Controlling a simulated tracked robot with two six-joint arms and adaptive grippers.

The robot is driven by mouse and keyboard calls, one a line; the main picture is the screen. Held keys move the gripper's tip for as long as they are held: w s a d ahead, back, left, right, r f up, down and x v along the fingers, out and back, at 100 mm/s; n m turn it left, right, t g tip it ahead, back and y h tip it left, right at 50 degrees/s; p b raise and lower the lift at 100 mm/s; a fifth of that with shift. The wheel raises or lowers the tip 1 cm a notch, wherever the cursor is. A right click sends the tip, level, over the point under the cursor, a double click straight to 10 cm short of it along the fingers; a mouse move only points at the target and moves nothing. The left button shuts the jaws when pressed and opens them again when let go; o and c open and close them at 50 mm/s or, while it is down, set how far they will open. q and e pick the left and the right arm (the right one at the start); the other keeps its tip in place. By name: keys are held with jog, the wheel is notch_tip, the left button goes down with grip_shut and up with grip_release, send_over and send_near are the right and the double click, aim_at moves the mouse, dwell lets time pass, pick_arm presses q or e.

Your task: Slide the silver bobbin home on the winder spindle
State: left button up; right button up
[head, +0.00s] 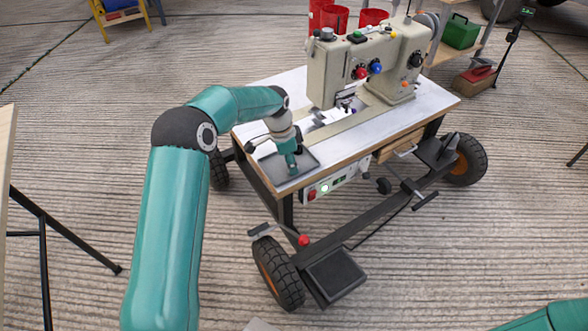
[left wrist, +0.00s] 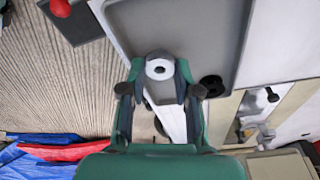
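The silver bobbin (left wrist: 159,67), a small pale ring with a dark centre hole, shows between the fingertips in the left wrist view. In the head view my left gripper (head: 290,168) points down over the grey tray (head: 309,165) at the table's near left corner, and the bobbin is hidden there. A dark round piece (left wrist: 211,85) is right of the bobbin in the left wrist view; I cannot tell whether it is the winder spindle. My right gripper is out of view.
A beige sewing machine (head: 340,75) stands at the back of the wheeled table (head: 270,95). A control box (head: 335,186) hangs under the front edge. Red containers (head: 335,18) and a green box (head: 461,33) stand behind. The table's left part is mostly clear.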

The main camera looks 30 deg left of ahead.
pick_arm(q)
jog(key=shift+r, duration=0.15)
dwell(0.4)
jog(key=shift+r+p, duration=0.95)
jog(key=shift+r, duration=0.05)
jog(key=shift+r+p, duration=1.7)
jog(key=shift+r, duration=0.3)
